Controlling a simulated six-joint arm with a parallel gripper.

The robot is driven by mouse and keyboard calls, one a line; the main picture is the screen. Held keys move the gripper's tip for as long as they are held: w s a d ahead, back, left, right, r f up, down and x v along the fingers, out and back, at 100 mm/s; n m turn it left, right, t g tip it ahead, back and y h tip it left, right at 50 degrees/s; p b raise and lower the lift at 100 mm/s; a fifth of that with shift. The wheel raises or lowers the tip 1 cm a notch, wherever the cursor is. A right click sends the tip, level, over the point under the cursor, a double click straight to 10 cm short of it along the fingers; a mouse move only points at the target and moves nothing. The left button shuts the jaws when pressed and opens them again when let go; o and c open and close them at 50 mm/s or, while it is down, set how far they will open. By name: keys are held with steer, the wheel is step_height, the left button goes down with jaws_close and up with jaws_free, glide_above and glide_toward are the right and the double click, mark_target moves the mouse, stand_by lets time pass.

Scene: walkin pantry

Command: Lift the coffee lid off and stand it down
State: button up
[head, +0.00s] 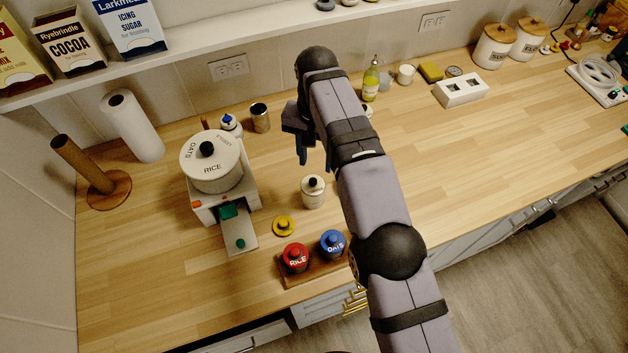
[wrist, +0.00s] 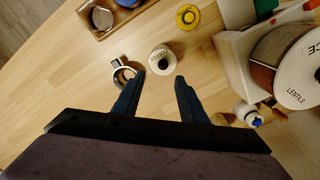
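A small cream canister (head: 313,191) with a black-knobbed lid stands upright on the wooden counter, left of my arm in the head view. In the wrist view the same canister (wrist: 161,59) is seen from above, just beyond the gap between my fingers; its lid lettering looks like "COFFEE". The lid sits on the canister. My gripper (head: 316,166) is open and empty, above the counter behind the canister. Its two blue fingers (wrist: 159,78) are spread apart in the wrist view and do not visibly touch the canister.
A yellow knobbed lid (head: 284,226) lies near the canister. A wooden tray (head: 318,272) holds red and blue jars in front. A dispenser marked RICE and OATS (head: 211,170) stands left. A dark-and-white ring (wrist: 122,75) lies beside the canister.

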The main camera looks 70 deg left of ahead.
mark_target(313, 180)
steer(key=shift+s, duration=0.25)
steer(key=shift+f, duration=1.05)
steer(key=shift+s+d+f+p, duration=0.1)
steer(key=shift+f+p, duration=0.4)
steer(key=shift+f, duration=0.25)
steer(key=shift+f+p, duration=0.95)
steer(key=shift+f, duration=0.9)
jaws_close()
